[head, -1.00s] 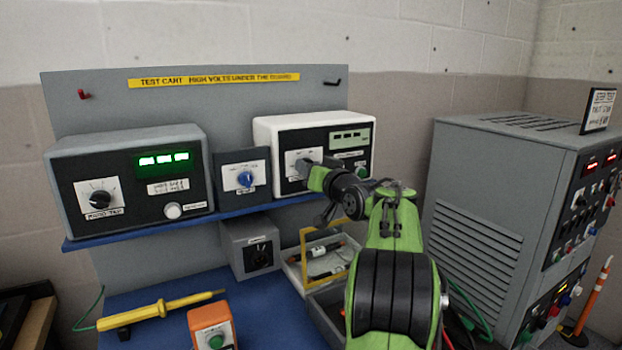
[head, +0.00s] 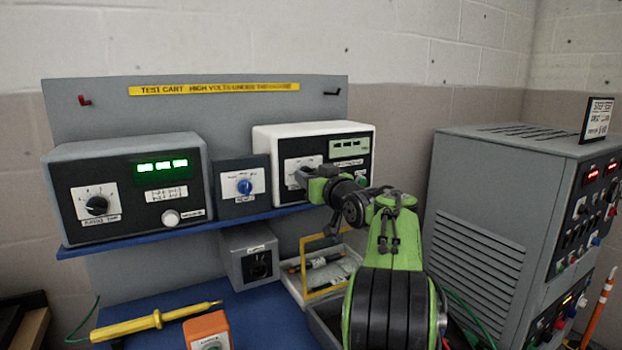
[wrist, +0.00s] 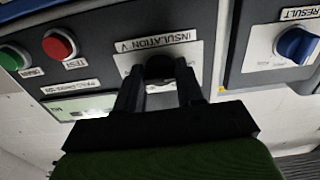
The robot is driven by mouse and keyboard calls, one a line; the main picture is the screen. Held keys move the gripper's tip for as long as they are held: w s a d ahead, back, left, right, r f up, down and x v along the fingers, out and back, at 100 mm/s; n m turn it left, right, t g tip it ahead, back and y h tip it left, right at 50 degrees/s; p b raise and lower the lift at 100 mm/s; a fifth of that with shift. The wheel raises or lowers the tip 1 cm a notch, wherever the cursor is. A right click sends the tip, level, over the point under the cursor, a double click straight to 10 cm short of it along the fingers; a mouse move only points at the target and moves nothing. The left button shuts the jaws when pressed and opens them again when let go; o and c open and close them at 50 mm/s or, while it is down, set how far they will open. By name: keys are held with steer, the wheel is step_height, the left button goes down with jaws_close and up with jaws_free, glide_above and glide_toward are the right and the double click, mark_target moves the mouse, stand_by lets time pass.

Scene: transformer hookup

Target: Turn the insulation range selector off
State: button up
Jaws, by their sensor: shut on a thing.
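The insulation range selector is a dark knob (wrist: 158,68) on a light plate labelled "INSULATION V", seen upside down in the wrist view. It sits on the front of the white-cased tester (head: 265,150) on the cart's shelf. My gripper (wrist: 160,80) is shut on the knob, with one finger on each side of it. In the head view my gripper (head: 303,177) reaches the tester's plate and hides the knob. The knob's pointer and most of its scale marks are hidden, so I cannot tell its setting.
A blue result knob (head: 244,187) is on the small box left of the tester. Red (wrist: 58,45) and green (wrist: 13,57) buttons are on the tester's face. A grey winding tester (head: 130,190) stands further left. A tall grey cabinet (head: 480,220) stands right of my arm.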

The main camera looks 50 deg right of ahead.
steer(key=o, duration=1)
steer(key=shift+f, duration=0.1)
steer(key=shift+o, duration=0.2)
steer(key=v, duration=1.5)
steer(key=shift+s+b, duration=0.35)
steer(key=shift+b, duration=0.1)
steer(key=shift+a, duration=0.1)
